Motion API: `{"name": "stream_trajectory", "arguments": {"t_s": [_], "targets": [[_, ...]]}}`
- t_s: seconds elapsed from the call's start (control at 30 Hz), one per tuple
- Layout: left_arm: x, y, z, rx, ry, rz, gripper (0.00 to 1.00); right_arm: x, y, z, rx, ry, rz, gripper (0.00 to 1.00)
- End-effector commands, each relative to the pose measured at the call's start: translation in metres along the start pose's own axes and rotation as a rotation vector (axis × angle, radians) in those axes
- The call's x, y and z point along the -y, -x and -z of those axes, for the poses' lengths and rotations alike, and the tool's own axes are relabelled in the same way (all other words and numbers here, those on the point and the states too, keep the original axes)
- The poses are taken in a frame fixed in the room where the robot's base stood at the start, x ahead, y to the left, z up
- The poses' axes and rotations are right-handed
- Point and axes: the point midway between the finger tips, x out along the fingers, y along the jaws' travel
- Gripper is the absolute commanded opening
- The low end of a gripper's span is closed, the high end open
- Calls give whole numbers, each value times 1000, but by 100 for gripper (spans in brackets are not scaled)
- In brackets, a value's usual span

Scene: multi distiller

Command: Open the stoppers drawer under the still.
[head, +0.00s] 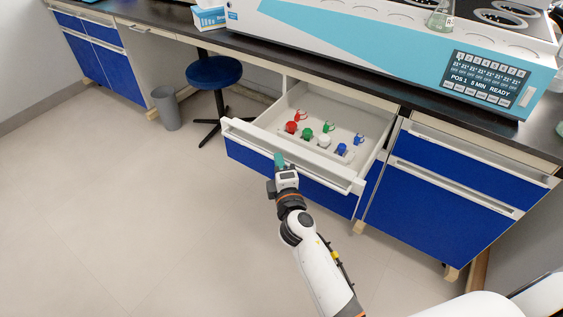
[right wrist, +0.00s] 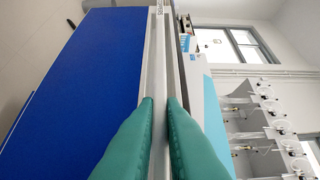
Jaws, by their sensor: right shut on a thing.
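The stoppers drawer (head: 262,130) is pulled out from under the still (head: 340,35), and its inside shows. Red, green, white and blue stoppers (head: 307,133) lie in it. Its front is blue with a pale handle rail along the top. My right gripper (head: 279,160) is at that rail, left of its middle. In the right wrist view its green fingers lie on both sides of the pale rail (right wrist: 159,90), shut on it. The blue drawer front (right wrist: 80,80) fills the left of that view. My left gripper is not in view.
A blue stool (head: 214,72) and a grey bin (head: 166,108) stand left of the drawer. Closed blue drawers (head: 450,195) are to its right. A flask (head: 440,17) stands on the still. The floor in front is clear.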

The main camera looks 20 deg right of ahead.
Motion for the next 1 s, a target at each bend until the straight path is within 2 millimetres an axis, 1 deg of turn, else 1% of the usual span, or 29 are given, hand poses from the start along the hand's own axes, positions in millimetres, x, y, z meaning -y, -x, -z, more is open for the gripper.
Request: {"name": "stream_trajectory", "arguments": {"t_s": [0.2, 0.57, 0.6, 0.7, 1.0], "targets": [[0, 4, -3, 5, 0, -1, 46, 0, 3, -3, 1, 1, -1, 0], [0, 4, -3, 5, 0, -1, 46, 0, 3, -3, 1, 1, 0, 0], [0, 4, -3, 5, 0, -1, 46, 0, 3, -3, 1, 1, -1, 16], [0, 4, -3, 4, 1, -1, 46, 0, 3, -3, 1, 1, 0, 31], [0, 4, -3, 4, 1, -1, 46, 0, 4, -3, 0, 1, 0, 31]]}}
